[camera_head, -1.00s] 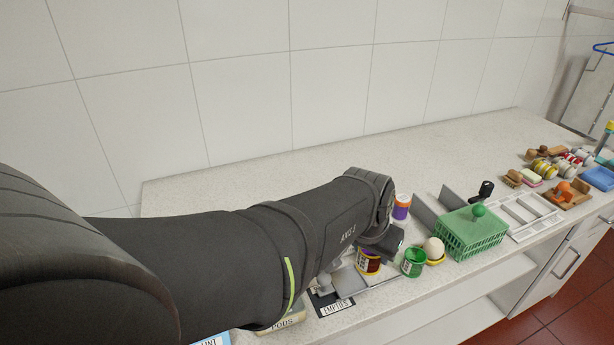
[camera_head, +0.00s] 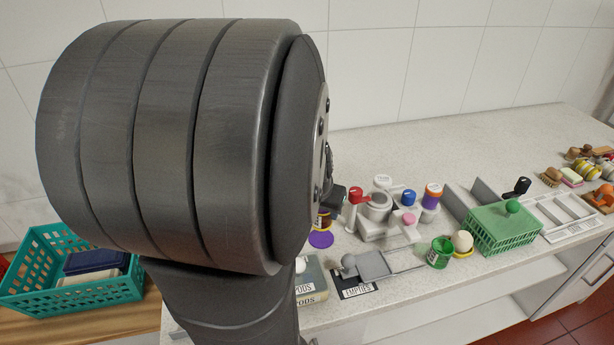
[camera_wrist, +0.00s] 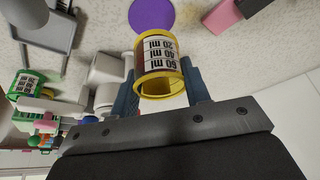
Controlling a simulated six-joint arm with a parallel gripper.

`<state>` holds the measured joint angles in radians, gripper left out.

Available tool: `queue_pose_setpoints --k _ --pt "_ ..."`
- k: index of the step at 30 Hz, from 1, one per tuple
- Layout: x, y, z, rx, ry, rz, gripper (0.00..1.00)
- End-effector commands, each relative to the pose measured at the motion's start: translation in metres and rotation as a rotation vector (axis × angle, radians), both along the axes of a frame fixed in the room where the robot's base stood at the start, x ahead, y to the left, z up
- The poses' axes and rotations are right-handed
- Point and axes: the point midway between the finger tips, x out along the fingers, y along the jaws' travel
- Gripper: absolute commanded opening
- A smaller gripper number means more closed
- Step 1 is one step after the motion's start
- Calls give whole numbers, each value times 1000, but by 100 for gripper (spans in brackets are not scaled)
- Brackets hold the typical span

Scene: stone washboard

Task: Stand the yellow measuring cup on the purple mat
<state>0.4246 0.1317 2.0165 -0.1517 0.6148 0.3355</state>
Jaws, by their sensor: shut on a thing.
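The yellow measuring cup (camera_wrist: 144,65) has a white scale with black ml markings and a dark band. In the wrist view it sits between the two fingers of my gripper (camera_wrist: 160,82), which is shut on it, with its open yellow rim towards the camera. In the head view the cup (camera_head: 323,222) shows partly behind my arm, just above the purple mat (camera_head: 320,240) in the picture. The gap between them is hard to tell; the fingers are hidden there.
A grey-white machine (camera_head: 378,212) with coloured knobs stands right of the mat. A green cup (camera_head: 440,252), a grey tray (camera_head: 375,265) and a green basket (camera_head: 503,228) are further right. A teal crate (camera_head: 110,285) is left.

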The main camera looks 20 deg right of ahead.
Motion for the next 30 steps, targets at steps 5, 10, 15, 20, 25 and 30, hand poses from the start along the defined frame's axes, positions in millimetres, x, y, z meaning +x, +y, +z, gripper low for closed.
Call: queue_pose_setpoints --k 5,10,15,20,25,30 --pt "-1 0 -20 2 4 -1 22" --pt "-1 0 -37 2 4 -1 22" --pt "-1 0 -47 1 3 -1 22" --pt "-1 0 -50 1 0 -2 22" --pt "-1 0 -50 1 0 -2 22" --pt "-1 0 -50 1 0 -2 64"
